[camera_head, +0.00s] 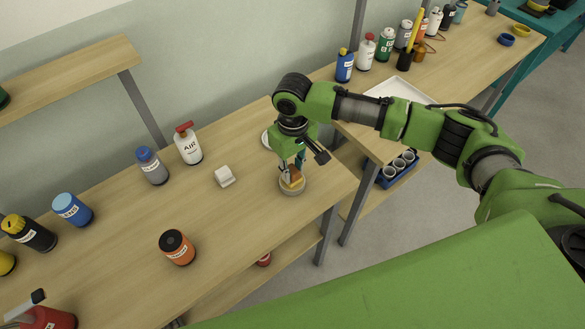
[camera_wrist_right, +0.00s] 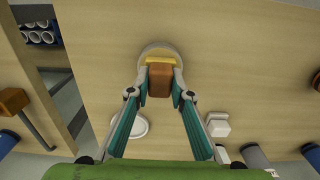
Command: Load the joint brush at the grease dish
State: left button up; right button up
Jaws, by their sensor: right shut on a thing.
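The joint brush (camera_head: 291,176) has a brown body; in the right wrist view its brown block (camera_wrist_right: 160,82) has a yellow strip at the far end. My right gripper (camera_head: 292,165) is shut on the brush, one finger on each side of the block. The grease dish (camera_head: 292,190) is a small round pale dish on the wooden bench, directly below the brush. In the right wrist view the dish's rim (camera_wrist_right: 158,46) shows around the yellow end. I cannot tell whether the bristles touch the grease. My left gripper is not in view.
A white block (camera_head: 224,176) and a partly hidden white round plate (camera_head: 266,139) lie near the dish. An orange jar (camera_head: 177,247), a grey bottle (camera_head: 152,167) and a white red-topped bottle (camera_head: 188,146) stand left. A white tray (camera_head: 399,91) lies right. The bench between is clear.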

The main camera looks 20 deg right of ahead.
aim_at(293, 170)
jog(key=shift+s+f+p, duration=0.1)
jog(key=shift+f+p, duration=0.05)
jog(key=shift+p, duration=0.25)
dwell(1.5)
notch_tip(293, 170, up, 7)
jog(key=p, duration=0.8)
jog(key=shift+r+p, duration=0.2)
jog(key=shift+p, duration=0.2)
jog(key=shift+f, duration=0.1)
dwell(0.4)
